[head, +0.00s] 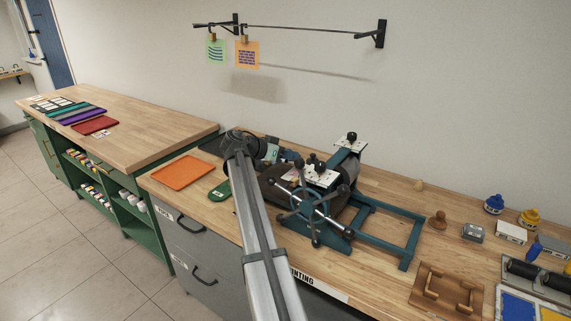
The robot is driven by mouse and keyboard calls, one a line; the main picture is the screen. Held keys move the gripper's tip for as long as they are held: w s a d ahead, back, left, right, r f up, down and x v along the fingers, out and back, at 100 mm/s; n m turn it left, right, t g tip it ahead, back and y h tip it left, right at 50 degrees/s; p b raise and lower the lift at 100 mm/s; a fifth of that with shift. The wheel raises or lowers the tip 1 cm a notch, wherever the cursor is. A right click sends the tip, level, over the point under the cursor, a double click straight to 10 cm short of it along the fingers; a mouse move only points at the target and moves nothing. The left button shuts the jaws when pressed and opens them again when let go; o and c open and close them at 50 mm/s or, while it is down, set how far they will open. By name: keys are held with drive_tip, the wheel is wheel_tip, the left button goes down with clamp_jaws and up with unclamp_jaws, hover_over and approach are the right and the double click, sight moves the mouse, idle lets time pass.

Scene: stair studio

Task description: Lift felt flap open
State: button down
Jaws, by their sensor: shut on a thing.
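The teal printing press (385,222) stands on the wooden bench, with a big spoked wheel and a roller. The dark brown felt flap (277,187) is at the press's left side, beside the roller, and looks raised and bulging rather than flat. My gripper (293,161) is just above the flap, at the left of the roller, and is shut on it. The fingertips and the held edge are small and partly lost among dark press parts. My arm and the wheel hide part of the flap and the press bed.
An orange tray (183,172) and a green-handled tool (220,190) lie left of my arm. A wooden stamp (436,220), ink bottles (493,204), a wooden rack (447,291) and ink rollers (540,276) are at right. A rail (300,28) with hanging prints is on the wall.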

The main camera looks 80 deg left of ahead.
drive_tip(key=shift+w+a+r+n+g+h, duration=0.4)
drive_tip(key=shift+w+a+r+g+h, duration=0.35)
drive_tip(key=shift+a+r+g, duration=0.3)
drive_tip(key=shift+w+a+r+g+h, duration=0.25)
drive_tip(key=shift+w+a+r+g, duration=0.1)
drive_tip(key=shift+w, duration=0.15)
drive_tip(key=w+a+r, duration=0.1)
drive_tip(key=w+a, duration=0.4)
drive_tip(key=shift+w+r, duration=0.15)
drive_tip(key=c, duration=1.3)
unclamp_jaws()
drive_tip(key=shift+w, duration=0.1)
